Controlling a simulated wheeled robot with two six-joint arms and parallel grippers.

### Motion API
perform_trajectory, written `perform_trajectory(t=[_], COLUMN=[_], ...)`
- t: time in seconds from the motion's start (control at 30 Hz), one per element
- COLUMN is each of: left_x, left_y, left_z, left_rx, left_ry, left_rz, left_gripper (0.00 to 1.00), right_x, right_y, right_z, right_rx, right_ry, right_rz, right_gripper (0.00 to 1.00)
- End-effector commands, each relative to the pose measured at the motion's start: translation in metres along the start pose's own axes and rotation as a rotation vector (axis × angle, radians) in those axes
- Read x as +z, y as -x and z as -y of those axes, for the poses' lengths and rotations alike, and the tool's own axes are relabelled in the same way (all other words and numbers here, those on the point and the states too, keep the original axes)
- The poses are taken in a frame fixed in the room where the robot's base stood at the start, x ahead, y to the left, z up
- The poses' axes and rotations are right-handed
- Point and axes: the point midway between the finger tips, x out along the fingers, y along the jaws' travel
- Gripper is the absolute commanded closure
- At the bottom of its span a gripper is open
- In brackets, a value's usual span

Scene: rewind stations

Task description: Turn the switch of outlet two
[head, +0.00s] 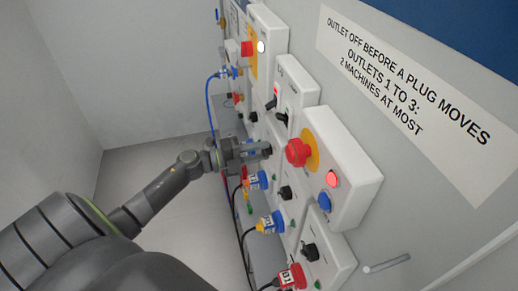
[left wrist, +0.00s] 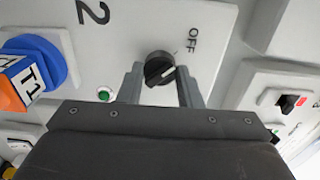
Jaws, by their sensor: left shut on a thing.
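The switch of outlet two (left wrist: 158,66) is a black rotary knob with a white mark, on a pale panel marked 2 and OFF in the left wrist view. My left gripper (left wrist: 160,76) has one finger on each side of the knob and is shut on it. The knob's bar lies aslant, and its white mark does not line up clearly with the OFF label. In the head view my left gripper (head: 262,151) reaches to the panel and mostly hides this switch. My right gripper is in neither view.
In the head view, a red push button (head: 298,152) juts out right of the gripper. Cables (head: 241,222) hang below it.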

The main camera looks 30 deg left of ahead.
Motion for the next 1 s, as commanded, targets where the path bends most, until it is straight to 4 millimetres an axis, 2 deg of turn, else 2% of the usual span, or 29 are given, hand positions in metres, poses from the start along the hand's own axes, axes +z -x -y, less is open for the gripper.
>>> perform_trajectory(t=[0.5,0.53,0.67,1.0], left_x=[0.0003,0.0003,0.0002,0.0002], left_y=[-0.0001,-0.0001,-0.0001,0.0023], left_z=[0.0001,0.0001,0.0000,-0.0010], left_rx=[-0.001,-0.001,0.000,0.001], left_ry=[0.017,0.017,0.017,0.015], left_rz=[0.001,0.001,0.001,0.001], left_gripper=[0.91,0.64,0.47,0.46], right_x=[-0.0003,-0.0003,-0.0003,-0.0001], right_y=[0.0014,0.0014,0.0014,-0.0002], right_z=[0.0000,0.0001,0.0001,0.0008], right_rx=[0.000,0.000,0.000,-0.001], right_ry=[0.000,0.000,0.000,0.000], right_rz=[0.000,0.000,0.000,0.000], right_gripper=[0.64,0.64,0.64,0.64])
